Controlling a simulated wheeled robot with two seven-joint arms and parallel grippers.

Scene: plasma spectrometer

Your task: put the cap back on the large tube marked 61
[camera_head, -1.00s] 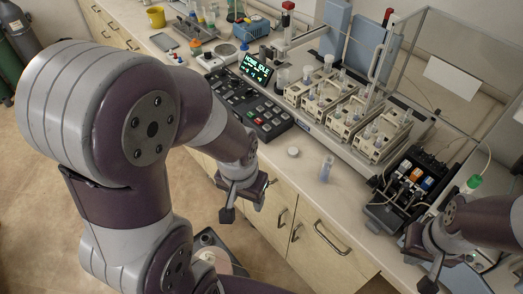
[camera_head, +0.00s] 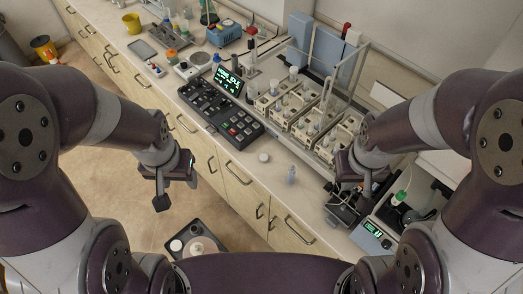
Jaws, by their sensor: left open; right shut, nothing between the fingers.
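A small clear bluish tube (camera_head: 291,173) stands on the bench's front strip, with no cap visible on it; any number on it is too small to read. A small white round cap (camera_head: 263,157) lies on the bench to the left of the tube, apart from it. My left gripper (camera_head: 174,190) is open and empty, over the floor in front of the cabinets, well left of the cap. My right gripper (camera_head: 340,190) is shut and empty, to the right of the tube and apart from it. Part of its jaws is hard to make out against the dark equipment.
A black control panel (camera_head: 217,111) with a lit screen (camera_head: 229,80) lies left of the cap. Racks of tubes (camera_head: 305,112) stand behind cap and tube, near clear panels. A dark device with a display (camera_head: 372,229) sits at right. The bench around the cap is clear.

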